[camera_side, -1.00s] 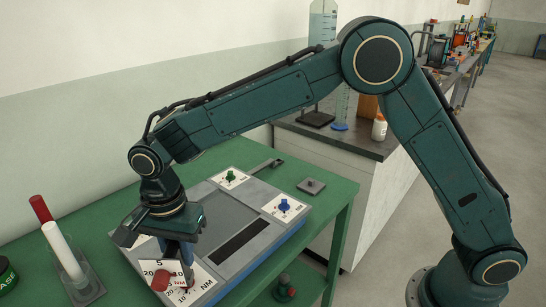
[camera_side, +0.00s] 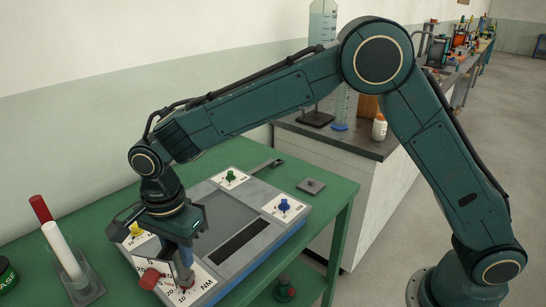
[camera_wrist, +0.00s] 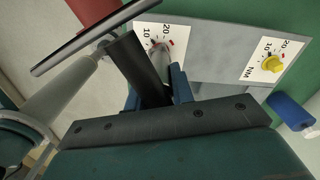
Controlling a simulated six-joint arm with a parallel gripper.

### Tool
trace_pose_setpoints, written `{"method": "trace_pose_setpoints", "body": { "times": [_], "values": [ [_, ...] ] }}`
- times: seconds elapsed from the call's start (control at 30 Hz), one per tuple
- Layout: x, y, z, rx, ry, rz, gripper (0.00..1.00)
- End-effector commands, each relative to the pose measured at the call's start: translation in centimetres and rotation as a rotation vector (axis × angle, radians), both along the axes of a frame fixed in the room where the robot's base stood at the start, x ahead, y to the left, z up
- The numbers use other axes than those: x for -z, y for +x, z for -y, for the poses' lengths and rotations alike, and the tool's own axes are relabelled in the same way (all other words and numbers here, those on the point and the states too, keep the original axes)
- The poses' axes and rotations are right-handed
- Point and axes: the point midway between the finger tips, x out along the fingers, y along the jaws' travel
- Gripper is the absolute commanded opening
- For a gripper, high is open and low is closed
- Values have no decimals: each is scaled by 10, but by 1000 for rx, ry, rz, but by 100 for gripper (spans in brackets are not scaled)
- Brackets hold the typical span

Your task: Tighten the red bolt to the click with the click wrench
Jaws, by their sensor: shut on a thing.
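My gripper (camera_side: 183,272) is shut on the wrench and points down over the front corner of the panel. The red bolt's white dial card (camera_side: 202,288), marked in NM, lies just under the fingers. The red bolt is mostly hidden by the fingers and wrench. In the wrist view the card (camera_wrist: 151,34) shows beyond the fingers, and a red part (camera_wrist: 95,12) shows at top left. I cannot tell how far the bolt is turned.
The grey panel (camera_side: 222,262) on the green table also bears yellow (camera_side: 136,230), green (camera_side: 230,175) and blue (camera_side: 284,205) bolts with dial cards.

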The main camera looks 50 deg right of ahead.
Motion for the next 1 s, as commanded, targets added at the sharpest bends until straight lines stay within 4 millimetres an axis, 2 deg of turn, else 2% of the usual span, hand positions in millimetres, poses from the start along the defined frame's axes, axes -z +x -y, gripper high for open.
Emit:
{"method": "trace_pose_setpoints", "body": {
  "times": [0.3, 0.67, 1.0],
  "values": [
    [-1, 1, 0, -97, 2, 3, 0],
    [-2, 1, 0, -99, 2, 3, 0],
    [-12, 1, -1, -99, 3, 4, 0]
  ]
}}
